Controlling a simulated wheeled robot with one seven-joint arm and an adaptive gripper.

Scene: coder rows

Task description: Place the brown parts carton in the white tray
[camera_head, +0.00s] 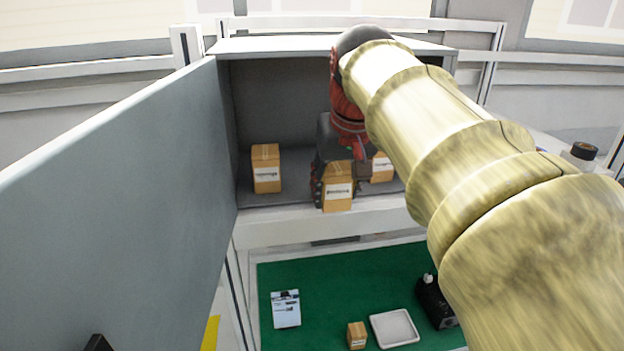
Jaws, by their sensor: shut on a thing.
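My gripper (316,188) is at the front edge of the open grey cabinet's shelf, shut on a brown parts carton (338,187) with a white label. I cannot tell whether this carton touches the shelf. A second brown carton (266,168) stands upright on the shelf to the left. A third brown carton (382,167) stands behind my gripper to the right, partly hidden. A smaller brown carton (357,335) stands on the green mat just left of the white tray (394,328). The visible part of the tray is empty.
The grey cabinet door (120,200) stands open on the left. The green mat (340,275) lies below the cabinet. A white-and-blue box (286,309) and a black device (436,303) are on it. My arm covers the right side.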

